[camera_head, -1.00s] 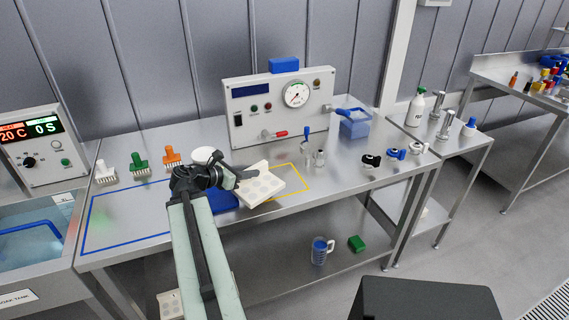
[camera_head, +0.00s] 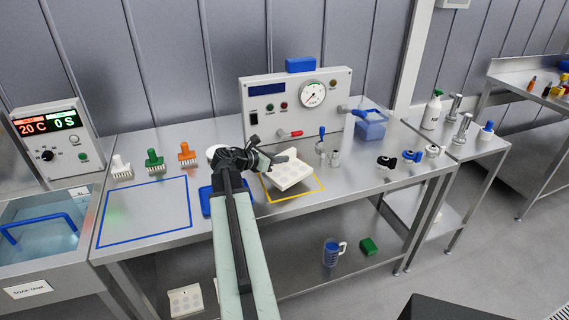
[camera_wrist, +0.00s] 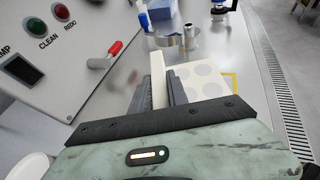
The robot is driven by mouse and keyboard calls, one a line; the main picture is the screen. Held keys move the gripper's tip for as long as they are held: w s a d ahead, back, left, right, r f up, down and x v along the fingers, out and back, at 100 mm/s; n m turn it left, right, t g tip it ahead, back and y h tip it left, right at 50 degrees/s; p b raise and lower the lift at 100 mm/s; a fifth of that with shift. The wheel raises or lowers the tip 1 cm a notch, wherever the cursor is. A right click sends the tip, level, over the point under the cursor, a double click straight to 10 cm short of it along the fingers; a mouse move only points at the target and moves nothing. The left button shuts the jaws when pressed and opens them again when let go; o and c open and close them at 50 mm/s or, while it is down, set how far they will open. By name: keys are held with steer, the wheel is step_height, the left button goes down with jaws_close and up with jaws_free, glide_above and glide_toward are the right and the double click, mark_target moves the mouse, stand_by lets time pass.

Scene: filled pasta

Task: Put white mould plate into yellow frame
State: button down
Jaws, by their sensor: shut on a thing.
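The white mould plate (camera_head: 290,176) has round grey recesses, which also show in the wrist view (camera_wrist: 203,80). My gripper (camera_wrist: 158,90) is shut on its raised white edge, with one dark finger on each side. The yellow frame (camera_head: 301,197) is an outline on the steel table. The plate lies over the inside of this outline in the head view, slightly turned. The frame's front and right lines show, and its back left part is hidden by the plate and gripper. I cannot tell whether the plate touches the table.
A control panel (camera_head: 262,131) with a red-handled lever (camera_head: 290,133) stands close behind. A blue tray (camera_head: 205,201) is at left, partly behind my arm. Small metal fittings (camera_head: 335,158) and a blue container (camera_head: 370,127) stand to the right. The blue outlined area (camera_head: 150,212) is empty.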

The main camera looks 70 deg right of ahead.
steer(key=shift+d, duration=0.3)
steer(key=f+b, duration=0.4)
steer(key=shift+s+d, duration=0.2)
steer(key=shift+d, duration=0.2)
steer(key=shift+w+a+r, duration=0.1)
steer(key=shift+r, duration=0.1)
steer(key=shift+f, duration=0.15)
steer(key=c, duration=1.3)
jaws_free()
